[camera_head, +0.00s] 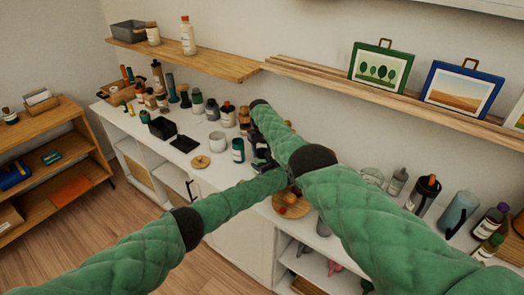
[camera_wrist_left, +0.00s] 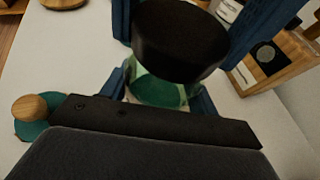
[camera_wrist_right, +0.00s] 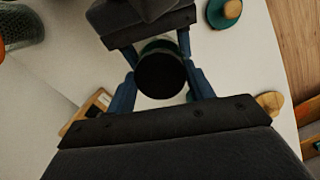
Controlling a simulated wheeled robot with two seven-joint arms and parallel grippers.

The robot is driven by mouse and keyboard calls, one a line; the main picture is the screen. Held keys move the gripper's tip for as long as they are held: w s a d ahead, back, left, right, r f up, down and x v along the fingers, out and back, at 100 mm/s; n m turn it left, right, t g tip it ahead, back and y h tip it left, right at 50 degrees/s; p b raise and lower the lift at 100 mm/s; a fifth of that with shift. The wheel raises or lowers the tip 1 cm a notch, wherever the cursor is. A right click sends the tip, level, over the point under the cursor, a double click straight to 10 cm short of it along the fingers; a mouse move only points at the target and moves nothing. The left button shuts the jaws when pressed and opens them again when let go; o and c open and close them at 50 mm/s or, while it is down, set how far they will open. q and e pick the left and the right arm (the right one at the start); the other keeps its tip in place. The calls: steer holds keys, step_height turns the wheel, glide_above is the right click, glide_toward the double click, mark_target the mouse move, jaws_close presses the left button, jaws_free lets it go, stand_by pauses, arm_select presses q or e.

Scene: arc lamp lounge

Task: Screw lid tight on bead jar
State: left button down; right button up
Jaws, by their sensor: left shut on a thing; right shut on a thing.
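The bead jar (camera_wrist_left: 160,90) is green glass and shows in the left wrist view between the blue fingers of my left gripper (camera_wrist_left: 168,96). A wide black lid (camera_wrist_left: 180,40) sits on top of its mouth; whether it is tight cannot be told. In the right wrist view the round black lid (camera_wrist_right: 160,76) is seen from above, between the blue fingers of my right gripper (camera_wrist_right: 162,90). My left gripper comes in from the top there, around the same jar. Both grippers are shut on their things. In the head view my arms mostly hide the jar.
On the white counter stand a teal jar (camera_head: 238,150), a white pot (camera_head: 217,141) and a black open box (camera_head: 162,127). A round wooden piece (camera_head: 200,162) lies near the front edge. Several bottles stand at right. Wooden wall shelves (camera_head: 190,58) run above.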

arm_select(q)
steer(key=shift+f, duration=0.1)
arm_select(e)
steer(key=m, duration=0.4)
steer(key=shift+w+r+m+y, duration=0.1)
steer(key=shift+m+y, duration=0.2)
steer(key=shift+m, duration=0.1)
steer(key=m, duration=0.5)
steer(key=shift+m+y, duration=0.3)
steer(key=o, duration=1)
steer(key=shift+c, duration=0.2)
steer(key=shift+r, duration=2.2)
steer(key=shift+d, duration=0.1)
steer(key=shift+c, duration=0.4)
